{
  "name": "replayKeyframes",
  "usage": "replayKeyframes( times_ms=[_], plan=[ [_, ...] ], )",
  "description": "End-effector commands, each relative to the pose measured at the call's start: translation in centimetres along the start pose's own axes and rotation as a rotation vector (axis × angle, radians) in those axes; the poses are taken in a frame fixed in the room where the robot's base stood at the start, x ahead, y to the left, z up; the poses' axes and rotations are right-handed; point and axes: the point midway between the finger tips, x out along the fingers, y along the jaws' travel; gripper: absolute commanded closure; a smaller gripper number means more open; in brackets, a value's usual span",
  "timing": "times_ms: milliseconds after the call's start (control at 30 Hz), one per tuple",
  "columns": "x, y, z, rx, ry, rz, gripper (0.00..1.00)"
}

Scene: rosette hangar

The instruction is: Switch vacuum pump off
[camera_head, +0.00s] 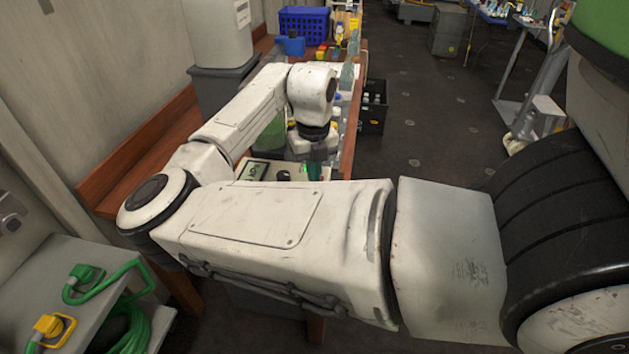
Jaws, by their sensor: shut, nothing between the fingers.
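My white arm crosses the view and bends down over a wooden bench (140,165). My gripper (316,168) points down at the bench top and is shut with nothing held; its fingertips are partly hidden behind my arm.
A grey container (222,40) stands at the bench's left. A blue crate (303,24) sits at its far end. A black crate (374,113) is on the floor to the right. A grey shelf with green hose (135,330) is at lower left. Dark floor (440,125) is open at right.

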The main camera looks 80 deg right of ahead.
Motion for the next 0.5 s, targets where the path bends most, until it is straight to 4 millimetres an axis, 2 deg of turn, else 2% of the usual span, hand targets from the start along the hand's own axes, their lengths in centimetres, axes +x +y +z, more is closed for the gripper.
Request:
replayKeyframes(
  times_ms=[500],
  plan=[
    [0.76, 0.01, 0.0, 0.0, 0.0, 0.0, 1.0]
  ],
)
